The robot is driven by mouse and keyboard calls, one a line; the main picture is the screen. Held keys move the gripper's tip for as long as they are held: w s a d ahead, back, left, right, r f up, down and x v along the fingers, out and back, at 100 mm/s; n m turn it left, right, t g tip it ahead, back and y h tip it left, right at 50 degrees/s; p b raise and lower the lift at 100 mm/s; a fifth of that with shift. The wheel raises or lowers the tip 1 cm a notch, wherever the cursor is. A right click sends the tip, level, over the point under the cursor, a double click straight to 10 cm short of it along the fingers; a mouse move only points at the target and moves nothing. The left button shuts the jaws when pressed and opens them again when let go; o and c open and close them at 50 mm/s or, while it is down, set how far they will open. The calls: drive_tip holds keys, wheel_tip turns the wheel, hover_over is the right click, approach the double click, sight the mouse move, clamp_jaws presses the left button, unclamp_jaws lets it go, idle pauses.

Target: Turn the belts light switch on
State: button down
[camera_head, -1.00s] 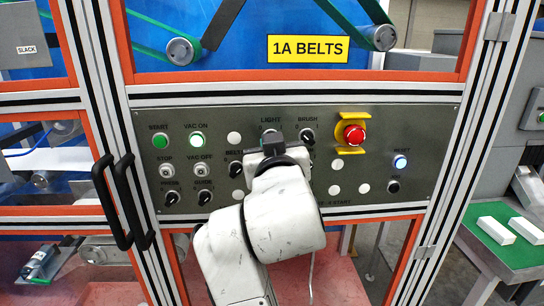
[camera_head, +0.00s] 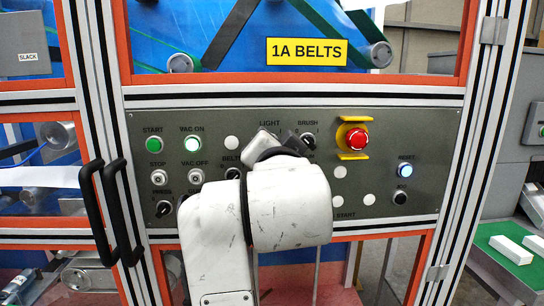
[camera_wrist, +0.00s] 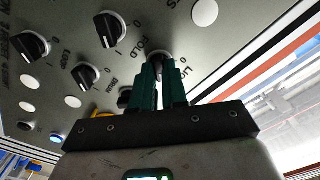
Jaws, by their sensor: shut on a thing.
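The grey control panel (camera_head: 385,125) sits below the yellow "1A BELTS" sign (camera_head: 307,51). Its "LIGHT" label (camera_head: 269,124) is just above my wrist in the head view, and the light switch under it is hidden there by my arm. In the wrist view, my gripper (camera_wrist: 159,78) has its green fingers shut on the dark knob of the light switch (camera_wrist: 157,57), beside upside-down lettering that starts "LIG". Most of the knob is covered, so I cannot tell its setting.
The brush knob (camera_head: 307,139) is close to the right of my wrist. Further right is a red emergency button (camera_head: 356,138) in a yellow guard. Green (camera_head: 152,145) and white buttons stand at the left. Black door handles (camera_head: 108,213) project at the left.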

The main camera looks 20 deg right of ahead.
drive_tip(key=shift+f+m, duration=0.1)
drive_tip(key=shift+m, duration=0.5)
drive_tip(key=c, duration=1.1)
unclamp_jaws()
drive_tip(key=shift+c, duration=0.2)
drive_tip(key=b+v, duration=0.1)
drive_tip(key=v, duration=0.9)
drive_tip(key=shift+s+a+b, duration=0.15)
drive_tip(key=shift+s+b, duration=0.2)
drive_tip(key=shift+b, duration=0.05)
